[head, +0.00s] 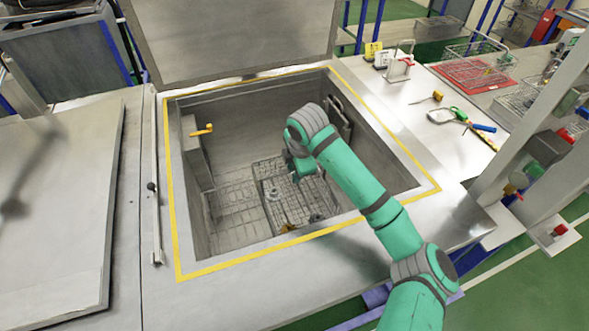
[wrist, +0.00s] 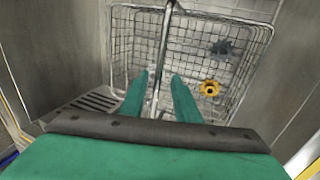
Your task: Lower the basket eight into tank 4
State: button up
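The wire basket (head: 287,198) is inside the open steel tank (head: 235,103), whose rim has a yellow border. No number is readable on the basket or the tank. In the wrist view the basket (wrist: 262,48) holds a yellow part (wrist: 210,88) and a dark grey part (wrist: 222,47). A metal handle bar (wrist: 163,40) runs between the fingers of my gripper (wrist: 161,76). The fingers stand apart with a gap on each side of the bar. In the head view my gripper (head: 303,168) is low in the tank over the basket, and its fingertips are hard to make out.
The raised lid (head: 235,40) stands behind the tank. A yellow-handled valve (head: 202,131) is on the left inner wall. A closed lid (head: 60,210) lies at left. The right bench carries tools (head: 470,122), a red tray (head: 475,75) and other baskets. A grey post stands at right.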

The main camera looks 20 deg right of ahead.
jog(key=w+r+v, duration=0.1)
jog(key=w+v, duration=0.2)
jog(key=v, duration=1.9)
jog(key=shift+w+r, duration=0.2)
jog(key=shift+a, duration=0.15)
dwell(0.4)
